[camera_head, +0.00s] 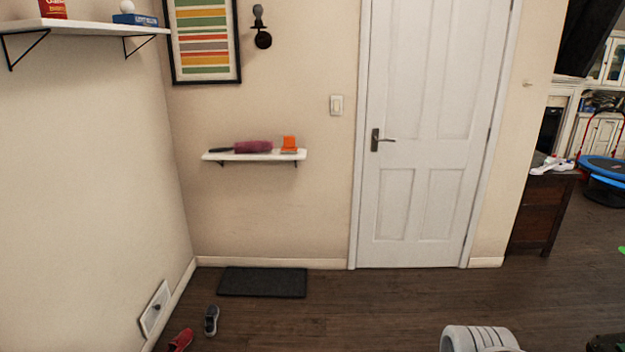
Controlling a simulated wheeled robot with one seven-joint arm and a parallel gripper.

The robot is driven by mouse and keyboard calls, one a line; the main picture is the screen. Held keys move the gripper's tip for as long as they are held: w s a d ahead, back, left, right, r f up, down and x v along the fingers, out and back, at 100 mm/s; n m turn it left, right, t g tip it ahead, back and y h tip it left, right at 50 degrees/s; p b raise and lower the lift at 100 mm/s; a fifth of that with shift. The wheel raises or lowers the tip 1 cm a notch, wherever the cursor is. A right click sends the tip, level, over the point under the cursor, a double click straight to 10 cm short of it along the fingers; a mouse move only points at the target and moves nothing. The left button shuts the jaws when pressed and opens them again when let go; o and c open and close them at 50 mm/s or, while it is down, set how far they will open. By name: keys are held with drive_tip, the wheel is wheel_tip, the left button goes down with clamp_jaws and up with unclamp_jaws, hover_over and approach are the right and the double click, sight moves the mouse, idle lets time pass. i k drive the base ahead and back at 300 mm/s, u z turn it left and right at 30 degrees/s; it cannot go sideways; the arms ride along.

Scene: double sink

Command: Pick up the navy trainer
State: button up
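A dark trainer (211,320) with a pale sole edge, which looks grey to navy, lies on the wooden floor at the lower left. It is in front of the dark doormat and apart from it. A red shoe (181,340) lies just left of it and nearer to me, partly cut off by the bottom edge. A white rounded part of my arm shows at the bottom right, well to the right of the shoes. My gripper cannot be made out in this view.
A dark doormat (262,282) lies against the back wall. A white panelled door (432,150) is closed. A small wall shelf (254,157) holds several items. A dark wooden cabinet (541,215) stands at the right. The floor (330,315) between shoes and arm is clear.

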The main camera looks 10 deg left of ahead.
sight(210, 316)
drive_tip(key=u, duration=0.35)
drive_tip(key=i, duration=1.9)
drive_tip(key=u, duration=1.55)
drive_tip(key=i, duration=1.25)
drive_tip(key=u, duration=1.05)
drive_tip(key=i, duration=0.3)
drive_tip(key=u, duration=0.05)
